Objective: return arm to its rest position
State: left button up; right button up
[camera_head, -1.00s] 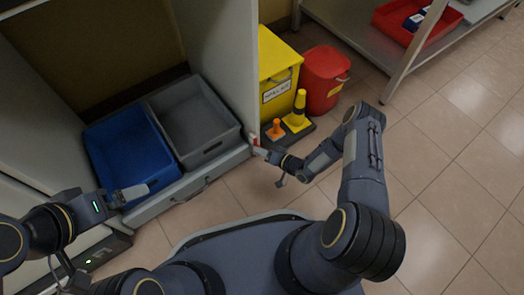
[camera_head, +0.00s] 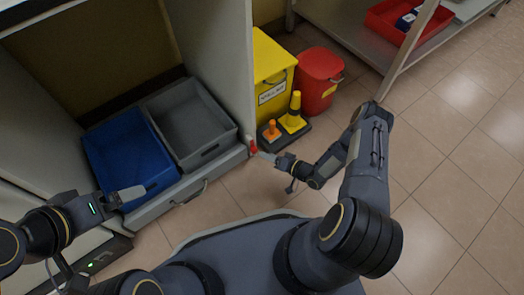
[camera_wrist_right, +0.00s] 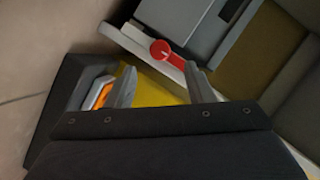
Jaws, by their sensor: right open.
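My right arm reaches forward from the right in the head view. Its gripper (camera_head: 262,153) is beside the front corner of the cabinet, low near the drawer. In the right wrist view the two fingers (camera_wrist_right: 160,86) stand apart with nothing held between them. A red round knob (camera_wrist_right: 160,50) on a pale edge shows just beyond the fingertips; I cannot tell whether they touch. My left gripper (camera_head: 130,194) is over the front edge of the blue bin's area at the left; its finger gap is not clear.
A blue bin (camera_head: 128,118) and a grey bin (camera_head: 219,143) sit in a pull-out drawer (camera_head: 190,191). A yellow bin (camera_head: 272,92), a red bucket (camera_head: 318,88) and a yellow cone (camera_head: 294,116) stand right of the cabinet. The tiled floor at the right is clear.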

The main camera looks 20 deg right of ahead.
jog(key=shift+v, duration=1.1)
jog(key=shift+f, duration=0.1)
